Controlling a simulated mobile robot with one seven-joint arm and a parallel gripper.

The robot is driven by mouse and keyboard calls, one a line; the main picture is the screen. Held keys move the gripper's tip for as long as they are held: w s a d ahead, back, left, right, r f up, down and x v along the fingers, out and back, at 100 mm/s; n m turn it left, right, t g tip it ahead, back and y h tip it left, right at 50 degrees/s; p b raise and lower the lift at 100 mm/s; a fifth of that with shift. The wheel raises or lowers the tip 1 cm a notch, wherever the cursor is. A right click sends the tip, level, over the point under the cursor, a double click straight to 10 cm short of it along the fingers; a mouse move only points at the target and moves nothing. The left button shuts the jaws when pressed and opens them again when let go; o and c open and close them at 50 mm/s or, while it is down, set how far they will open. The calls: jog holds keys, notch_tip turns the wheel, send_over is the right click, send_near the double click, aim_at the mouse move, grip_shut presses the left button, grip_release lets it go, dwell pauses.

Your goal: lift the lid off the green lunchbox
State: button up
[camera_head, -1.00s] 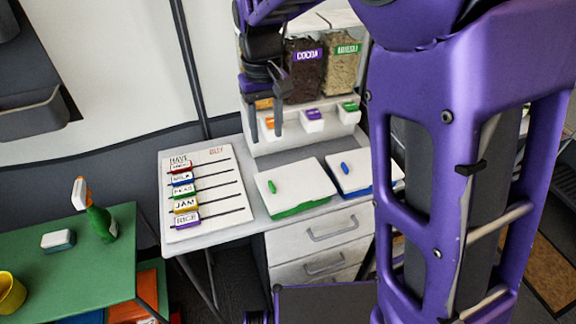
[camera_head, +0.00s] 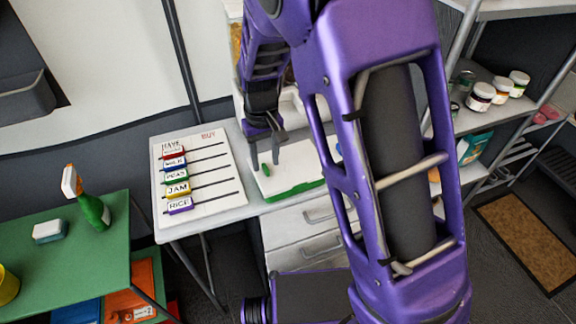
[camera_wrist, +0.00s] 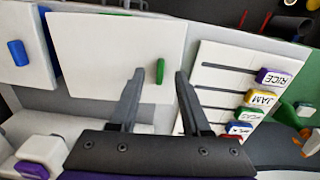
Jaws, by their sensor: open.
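The green lunchbox (camera_head: 296,193) sits on the white counter, its white lid (camera_head: 290,172) on top; its green base shows along the front edge. The lid has a small green handle (camera_head: 266,170) near its left end in the head view. In the wrist view the lid (camera_wrist: 112,50) is at top centre, with the green handle (camera_wrist: 160,71) standing between my fingertips. My gripper (camera_wrist: 158,75) is open, its two fingers on either side of the handle with gaps on both sides. In the head view my gripper (camera_head: 264,146) is over the lid's left part. Whether the fingers reach handle height is unclear.
A second lunchbox with a blue handle (camera_wrist: 18,52) lies beside the green one. A white board with coloured labels (camera_head: 215,165) lies on the counter's left. Drawers (camera_head: 305,235) are below. A green table (camera_head: 60,250) with a spray bottle (camera_head: 92,208) stands left.

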notch_tip(320, 180, down, 2)
jog(key=shift+f, duration=0.1)
grip_shut()
dwell(0.4)
